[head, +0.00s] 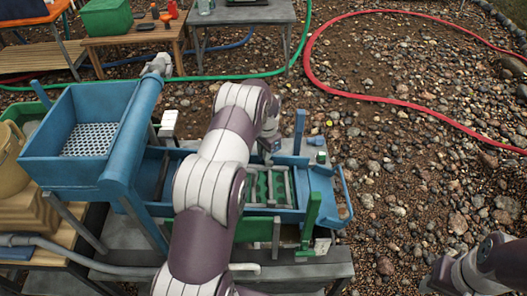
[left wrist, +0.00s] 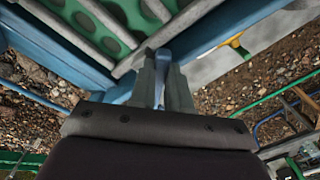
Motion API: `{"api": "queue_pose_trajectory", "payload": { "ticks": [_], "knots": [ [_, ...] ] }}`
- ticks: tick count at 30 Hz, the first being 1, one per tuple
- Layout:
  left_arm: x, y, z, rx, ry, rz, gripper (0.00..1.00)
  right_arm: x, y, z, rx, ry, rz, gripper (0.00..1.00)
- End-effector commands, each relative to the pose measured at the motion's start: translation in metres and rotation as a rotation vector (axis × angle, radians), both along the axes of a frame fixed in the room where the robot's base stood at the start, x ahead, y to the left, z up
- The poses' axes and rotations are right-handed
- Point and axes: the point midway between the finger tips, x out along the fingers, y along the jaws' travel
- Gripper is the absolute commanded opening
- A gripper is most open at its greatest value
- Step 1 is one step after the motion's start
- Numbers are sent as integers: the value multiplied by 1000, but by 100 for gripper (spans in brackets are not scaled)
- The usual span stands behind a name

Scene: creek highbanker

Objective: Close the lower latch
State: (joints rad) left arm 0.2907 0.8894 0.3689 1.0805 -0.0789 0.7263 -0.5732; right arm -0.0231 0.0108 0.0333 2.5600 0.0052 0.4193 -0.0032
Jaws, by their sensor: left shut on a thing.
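My left gripper (head: 268,150) is at the far side wall of the blue sluice (head: 330,192). In the left wrist view the gripper (left wrist: 163,85) is shut on a narrow blue piece (left wrist: 163,58) at the edge of the sluice, which looks like the latch lever. Its lower part is hidden between the fingers. Grey riffle bars (left wrist: 165,35) over a green mat (left wrist: 100,42) lie right beside it. I cannot tell from these views how far the latch is swung. My right arm (head: 490,265) is at the lower right, its gripper out of view.
The blue hopper (head: 65,165) with a perforated grate stands at the left. A blue post (head: 299,130) and a green post (head: 312,210) rise by the sluice's right end. A red hose (head: 350,90) and stony ground lie beyond. Open ground is at the right.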

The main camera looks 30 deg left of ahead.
Motion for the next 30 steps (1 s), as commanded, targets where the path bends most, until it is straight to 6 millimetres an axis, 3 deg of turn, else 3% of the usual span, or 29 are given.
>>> {"api": "queue_pose_trajectory", "payload": {
  "ticks": [18,30],
  "knots": [
    [-1,-16,-5,42,-65,561,0,0,0,-30,0,0,0,43],
    [1,-22,-5,61,-93,811,0,0,0,-44,0,0,0,43]
  ]
}}
